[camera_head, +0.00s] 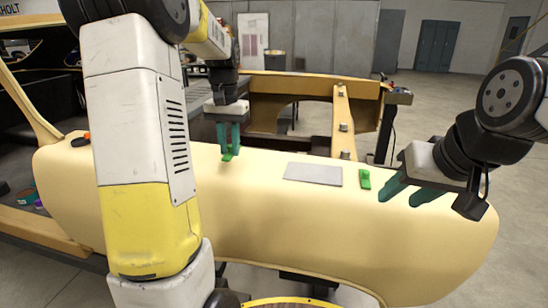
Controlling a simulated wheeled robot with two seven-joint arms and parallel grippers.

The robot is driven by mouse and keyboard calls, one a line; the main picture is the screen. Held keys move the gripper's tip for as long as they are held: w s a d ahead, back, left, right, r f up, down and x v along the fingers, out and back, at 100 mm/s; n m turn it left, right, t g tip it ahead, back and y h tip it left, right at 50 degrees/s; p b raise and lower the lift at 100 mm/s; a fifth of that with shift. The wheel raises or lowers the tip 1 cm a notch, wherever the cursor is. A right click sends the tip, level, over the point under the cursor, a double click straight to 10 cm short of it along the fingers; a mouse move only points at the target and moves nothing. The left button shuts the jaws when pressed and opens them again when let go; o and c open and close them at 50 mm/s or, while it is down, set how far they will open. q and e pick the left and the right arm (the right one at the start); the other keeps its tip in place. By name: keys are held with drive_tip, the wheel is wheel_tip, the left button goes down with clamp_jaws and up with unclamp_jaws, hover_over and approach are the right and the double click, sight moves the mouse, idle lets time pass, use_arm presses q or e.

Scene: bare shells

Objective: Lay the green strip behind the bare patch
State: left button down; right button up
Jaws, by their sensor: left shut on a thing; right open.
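The bare patch (313,174) is a flat grey rectangle on top of the long cream shell (270,220). My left gripper (230,148) points down, left of the patch, shut on a small green strip (228,156). The strip's lower end shows below the fingertips, close over the shell; I cannot tell whether it touches. A second green strip (364,179) lies on the shell just right of the patch, apart from it. My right gripper (398,192) is open and empty, right of that second strip, with its fingers pointing left.
A cream frame (313,88) with crossbars stands behind the shell. My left arm hides part of the shell's left side. The shell's top between the held strip and the patch is clear.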

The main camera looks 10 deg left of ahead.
use_arm(q)
hover_over(264, 169)
drive_tip(key=shift+s+a+f, duration=0.15)
drive_tip(key=shift+a+f, duration=0.25)
drive_tip(key=shift+a, duration=0.05)
drive_tip(key=f, duration=0.1)
drive_tip(key=d+f, duration=0.1)
drive_tip(key=shift+f, duration=0.8)
drive_tip(key=shift+f, duration=0.1)
drive_tip(key=c, duration=1.2)
unclamp_jaws()
drive_tip(key=shift+c, duration=0.2)
